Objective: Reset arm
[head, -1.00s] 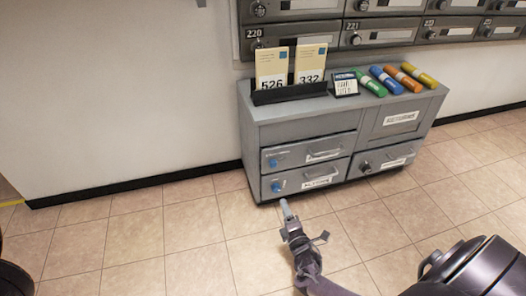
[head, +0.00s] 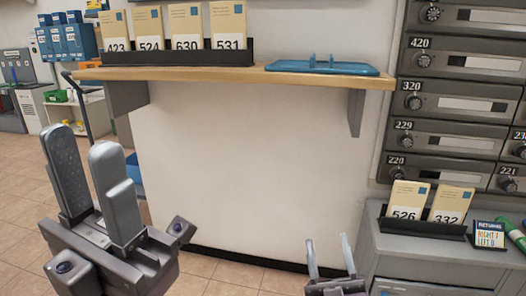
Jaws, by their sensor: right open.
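My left gripper (head: 82,140) is large and near at the left of the head view, with its fingers pointing up. The fingers stand apart with a gap between them and nothing held. My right gripper (head: 328,241) is at the bottom centre, its two thin fingers pointing up. It is open and empty, in front of the white wall. Both are below the wooden shelf and appear clear of it. Most of both arms is out of view.
A wooden shelf (head: 225,74) holds a rack of numbered cards (head: 174,58) and a blue tray (head: 322,67). Mailboxes (head: 455,100) fill the right. A grey cabinet (head: 432,268) stands below them, carrying cards (head: 407,200), a small sign (head: 492,235) and a green cylinder (head: 512,234).

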